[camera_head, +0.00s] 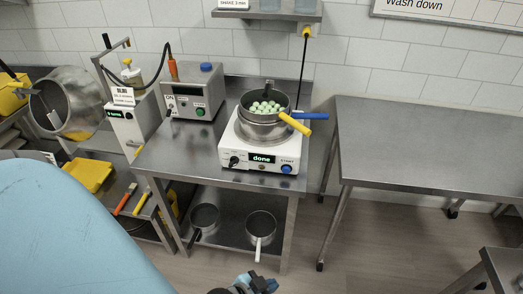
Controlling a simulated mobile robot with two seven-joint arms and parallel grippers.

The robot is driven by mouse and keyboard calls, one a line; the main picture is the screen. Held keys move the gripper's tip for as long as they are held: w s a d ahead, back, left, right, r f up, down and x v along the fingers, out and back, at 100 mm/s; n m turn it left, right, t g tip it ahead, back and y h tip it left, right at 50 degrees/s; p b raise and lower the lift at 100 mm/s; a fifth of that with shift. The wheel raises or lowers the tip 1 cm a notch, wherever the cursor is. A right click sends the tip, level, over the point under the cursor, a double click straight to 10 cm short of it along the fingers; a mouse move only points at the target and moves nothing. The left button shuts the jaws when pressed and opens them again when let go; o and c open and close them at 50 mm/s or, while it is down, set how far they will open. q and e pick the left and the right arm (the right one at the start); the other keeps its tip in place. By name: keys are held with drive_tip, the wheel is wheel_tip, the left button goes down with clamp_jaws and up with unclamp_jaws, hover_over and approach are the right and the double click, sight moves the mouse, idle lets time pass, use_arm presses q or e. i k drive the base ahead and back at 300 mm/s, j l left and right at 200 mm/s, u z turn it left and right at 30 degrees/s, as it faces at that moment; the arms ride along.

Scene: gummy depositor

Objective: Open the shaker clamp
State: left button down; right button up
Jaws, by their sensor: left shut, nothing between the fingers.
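The shaker (259,180) is a white box on the steel table, with a lit display reading "done", a black knob and a blue button. A steel sieve pan (281,117) sits on it, holding pale green balls. A yellow handle (294,123) and a blue handle (312,116) stick out to the right. A small dark upright piece (267,88) stands at the pan's back rim. I cannot tell which part is the clamp. My left gripper (250,284) is at the bottom edge, partly cut off, shut and empty, well short of the shaker. My right gripper is not in view.
A grey control box (192,100) stands left of the shaker. A steel drum (68,104) and a white depositor (137,115) are further left. Pans (260,224) lie on the lower shelf. An empty steel table (430,150) stands right, with floor free between the tables.

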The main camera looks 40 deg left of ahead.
sight(266, 94)
drive_tip(key=u, duration=1.25)
